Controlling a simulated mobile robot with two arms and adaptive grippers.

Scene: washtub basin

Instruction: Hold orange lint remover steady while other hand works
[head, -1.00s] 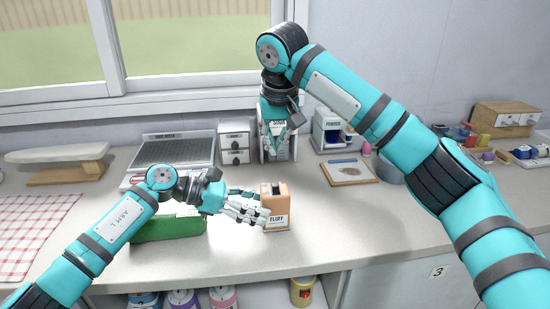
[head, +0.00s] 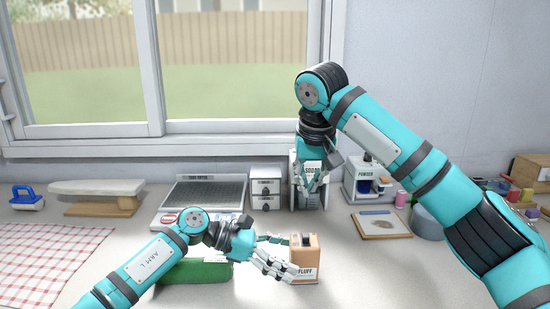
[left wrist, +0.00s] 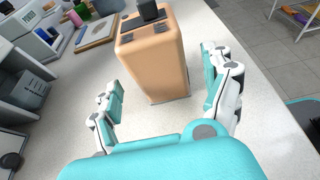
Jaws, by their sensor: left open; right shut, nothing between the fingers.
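The orange lint remover (head: 304,257) is a boxy block labelled FLUFF, standing upright on the counter in the head view. In the left wrist view its orange body (left wrist: 155,60) stands just beyond and between my spread fingers. My left gripper (head: 275,254) is open just to the left of the lint remover; one finger overlaps its front edge, and I cannot tell whether they touch. My left fingers also show in the left wrist view (left wrist: 165,100). My right gripper (head: 311,187) is shut and empty, pointing down in front of a white labelled box behind the lint remover.
A green object (head: 195,272) lies under my left forearm. Along the back are a grey-topped tray (head: 209,192), small white drawers (head: 266,187), a white powder dispenser (head: 366,181) and a clipboard (head: 382,224). The counter right of the lint remover is clear.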

